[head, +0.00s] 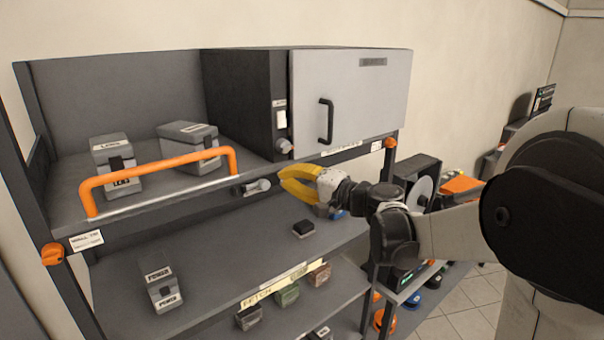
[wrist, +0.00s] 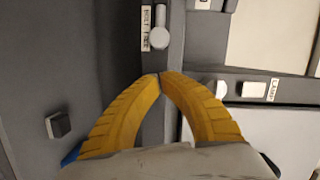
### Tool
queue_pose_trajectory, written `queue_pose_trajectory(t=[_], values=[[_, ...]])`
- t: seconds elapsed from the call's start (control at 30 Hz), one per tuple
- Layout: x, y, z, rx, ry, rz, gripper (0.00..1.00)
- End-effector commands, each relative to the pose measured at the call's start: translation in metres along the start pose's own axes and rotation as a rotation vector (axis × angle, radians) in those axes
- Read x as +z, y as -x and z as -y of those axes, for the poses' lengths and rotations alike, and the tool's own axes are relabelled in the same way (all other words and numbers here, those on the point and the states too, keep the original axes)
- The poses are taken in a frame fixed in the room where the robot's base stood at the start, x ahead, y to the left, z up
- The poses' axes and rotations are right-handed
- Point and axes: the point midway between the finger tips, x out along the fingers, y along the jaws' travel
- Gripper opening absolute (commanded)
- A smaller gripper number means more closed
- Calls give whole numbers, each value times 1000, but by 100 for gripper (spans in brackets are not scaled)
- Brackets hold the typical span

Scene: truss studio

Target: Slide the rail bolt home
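The rail bolt (head: 256,187) is a pale grey piece with a round knob, on the front edge of the upper shelf just past the right end of the orange rail (head: 158,168). In the wrist view the bolt's pale knob (wrist: 159,39) sits beside a small white label that seems to read "BOLT FREE". My gripper (head: 283,177) has yellow fingers and is just right of the bolt, apart from it. In the wrist view its fingertips (wrist: 160,75) meet with nothing between them. Whether the bolt reaches into the rail is too small to tell.
A grey-doored cabinet (head: 365,95) stands on the upper shelf, with a side knob (head: 284,146) above my gripper. Grey boxes (head: 115,165) stand behind the rail. A black block (head: 303,229) lies on the lower shelf, which is mostly clear around it.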

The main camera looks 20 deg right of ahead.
Motion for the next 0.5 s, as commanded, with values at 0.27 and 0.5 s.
queue_pose_trajectory(t=[0.27, 0.5], values=[[19, -4, 0, 0, 0, 0, 0], [20, -4, 0, 0, 0, 0, 0]])
